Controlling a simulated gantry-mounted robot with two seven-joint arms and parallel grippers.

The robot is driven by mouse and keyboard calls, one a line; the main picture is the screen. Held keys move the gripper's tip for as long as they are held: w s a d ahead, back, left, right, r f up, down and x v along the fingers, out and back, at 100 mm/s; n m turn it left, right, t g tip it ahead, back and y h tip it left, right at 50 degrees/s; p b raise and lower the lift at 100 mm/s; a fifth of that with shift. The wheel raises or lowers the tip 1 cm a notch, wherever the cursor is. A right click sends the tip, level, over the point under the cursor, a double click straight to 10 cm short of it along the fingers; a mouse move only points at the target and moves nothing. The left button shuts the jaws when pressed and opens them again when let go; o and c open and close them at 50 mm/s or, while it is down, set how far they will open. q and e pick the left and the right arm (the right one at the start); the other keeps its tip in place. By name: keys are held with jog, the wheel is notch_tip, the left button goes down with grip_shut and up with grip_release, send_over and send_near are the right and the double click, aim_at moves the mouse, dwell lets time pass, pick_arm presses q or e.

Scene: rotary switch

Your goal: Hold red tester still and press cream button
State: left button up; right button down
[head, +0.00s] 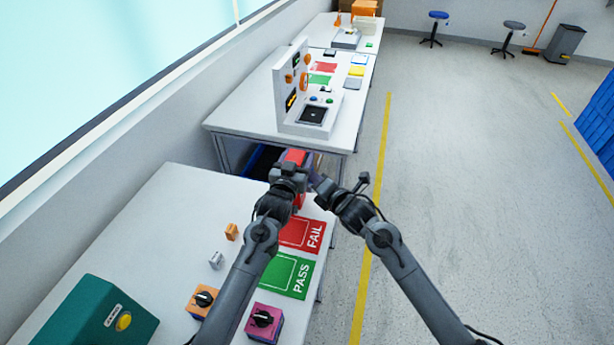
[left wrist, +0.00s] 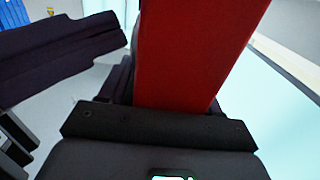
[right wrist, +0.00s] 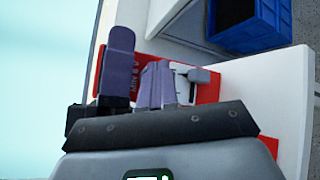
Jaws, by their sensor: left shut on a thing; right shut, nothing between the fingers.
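The red tester (head: 296,156) is held up past the far edge of the near table, largely hidden by my grippers. My left gripper (head: 290,174) is shut on it; its red body (left wrist: 190,50) fills the middle of the left wrist view. In the right wrist view the tester (right wrist: 208,91) shows white lettering, a pale face and a small grey part (right wrist: 199,75). My right gripper (head: 320,184) is shut and empty, close beside the tester; its fingers (right wrist: 138,75) cover part of it. I cannot make out the cream button.
The near table holds a red FAIL mat (head: 301,234), a green PASS mat (head: 287,275), orange (head: 198,305) and magenta (head: 259,326) knob boxes, and a teal box (head: 90,320) with a yellow button. A blue bin (right wrist: 250,25) is below. A white test station (head: 292,95) stands beyond.

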jog(key=shift+d, duration=0.15)
jog(key=shift+s+d, duration=0.3)
jog(key=shift+d, duration=0.35)
jog(key=shift+s+d, duration=0.25)
jog(key=shift+d, duration=0.55)
jog(key=shift+s+d, duration=0.3)
jog(key=shift+d, duration=0.5)
jog(key=shift+s+d, duration=0.25)
jog(key=shift+d, duration=0.55)
pick_arm(q)
jog(key=o, duration=1.4)
jog(key=shift+s, duration=0.1)
